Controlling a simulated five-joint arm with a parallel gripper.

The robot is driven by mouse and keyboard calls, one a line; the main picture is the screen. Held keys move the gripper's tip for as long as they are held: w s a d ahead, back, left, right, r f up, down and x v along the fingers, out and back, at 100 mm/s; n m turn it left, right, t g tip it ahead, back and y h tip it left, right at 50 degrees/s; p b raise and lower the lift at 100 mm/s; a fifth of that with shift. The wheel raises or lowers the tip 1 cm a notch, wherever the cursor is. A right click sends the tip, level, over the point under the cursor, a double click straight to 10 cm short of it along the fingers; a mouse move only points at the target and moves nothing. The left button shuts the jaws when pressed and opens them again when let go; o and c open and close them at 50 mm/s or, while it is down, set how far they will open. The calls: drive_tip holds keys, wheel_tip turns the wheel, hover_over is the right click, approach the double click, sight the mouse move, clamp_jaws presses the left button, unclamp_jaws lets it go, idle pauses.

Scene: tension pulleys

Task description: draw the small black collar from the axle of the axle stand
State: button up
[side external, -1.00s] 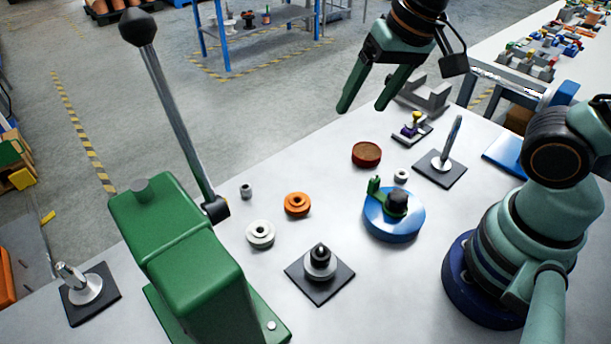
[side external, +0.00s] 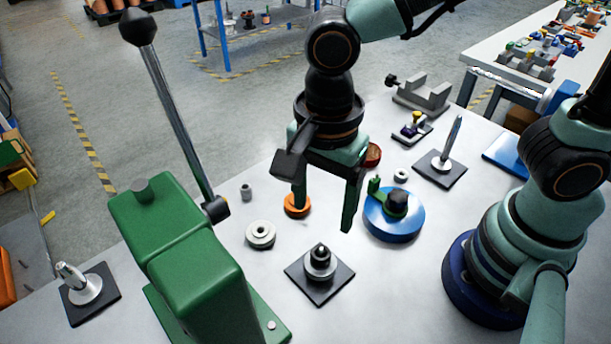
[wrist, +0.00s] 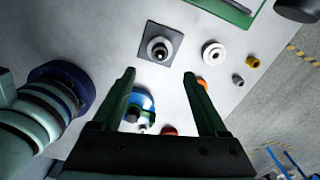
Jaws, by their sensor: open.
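The axle stand has a black square base plate (side external: 335,285) on the table. A pale grey wheel sits low on its upright axle, with the small black collar (side external: 320,253) above it and the axle tip just showing. In the wrist view the collar (wrist: 159,49) shows from above as a dark ring around the axle tip, near the top middle. My gripper (side external: 322,218) is open and empty, fingers pointing down, above and behind the stand in the side view. In the wrist view the fingertips (wrist: 159,74) lie either side of the stand's line, a little short of it.
A white pulley (side external: 261,234) and an orange pulley (side external: 297,207) lie left of the gripper, a blue disc (side external: 393,226) with a green piece to the right. The green lever press (side external: 190,250) stands at left. The table in front of the stand is clear.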

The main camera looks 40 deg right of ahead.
sight(320, 248)
wheel_tip(320, 248, down, 11)
drive_tip(key=shift+r, duration=0.15)
idle(0.4)
clamp_jaws()
